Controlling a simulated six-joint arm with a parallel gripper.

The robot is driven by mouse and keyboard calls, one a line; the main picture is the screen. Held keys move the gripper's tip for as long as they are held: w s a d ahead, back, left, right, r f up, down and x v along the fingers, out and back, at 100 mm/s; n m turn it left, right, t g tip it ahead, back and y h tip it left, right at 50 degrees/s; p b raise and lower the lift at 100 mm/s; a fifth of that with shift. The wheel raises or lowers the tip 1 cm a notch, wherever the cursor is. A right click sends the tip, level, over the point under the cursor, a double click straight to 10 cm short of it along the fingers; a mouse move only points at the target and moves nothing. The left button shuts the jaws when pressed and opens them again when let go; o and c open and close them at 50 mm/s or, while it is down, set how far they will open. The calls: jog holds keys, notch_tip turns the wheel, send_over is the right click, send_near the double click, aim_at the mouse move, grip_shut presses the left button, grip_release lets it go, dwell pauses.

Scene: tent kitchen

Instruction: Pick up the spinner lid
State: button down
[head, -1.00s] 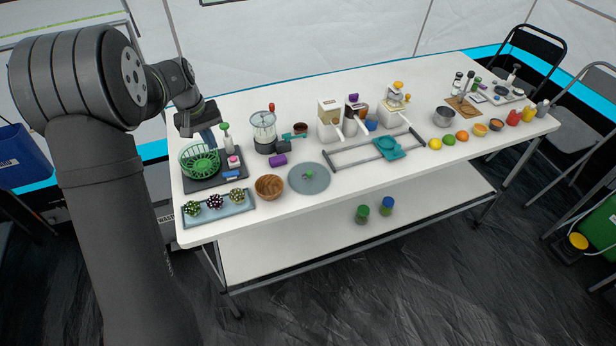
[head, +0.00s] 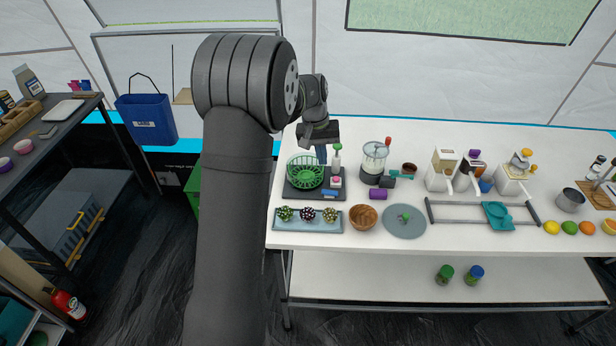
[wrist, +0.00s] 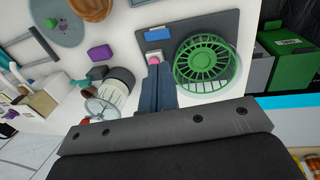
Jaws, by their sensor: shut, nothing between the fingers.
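The spinner lid appears to be the flat grey-blue disc with a green knob (head: 404,221), lying on the table right of the wooden bowl. It also shows in the wrist view (wrist: 70,27) at the upper left, partly cut off by the frame edge. The green spinner basket (head: 303,176) stands on a dark mat; it shows in the wrist view (wrist: 203,66) to the right of my fingers. My gripper (head: 321,155) is shut and empty, pointing down near the basket's right side. In the wrist view my gripper (wrist: 158,68) has its fingers together, well apart from the lid.
A wooden bowl (head: 363,217) is close to the lid's left side, and a purple block (head: 377,194) lies behind. A clear jar device (head: 373,160) stands near my gripper. A tray (head: 290,226) holds several small plants. A grey frame (head: 466,203) lies right of the lid.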

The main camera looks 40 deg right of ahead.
jog(key=c, duration=1.2)
grip_release()
jog(key=m+t+h, duration=0.2)
jog(key=m, duration=0.2)
send_over(406, 215)
jog(key=a, duration=0.1)
jog(key=f, duration=0.8)
jog(key=shift+s, duration=0.2)
jog(key=shift+m, duration=0.3)
jog(key=shift+a+x, duration=0.2)
jog(key=shift+x, duration=1.1)
jog(key=shift+a+x, duration=0.15)
jog(key=shift+x, duration=1.15)
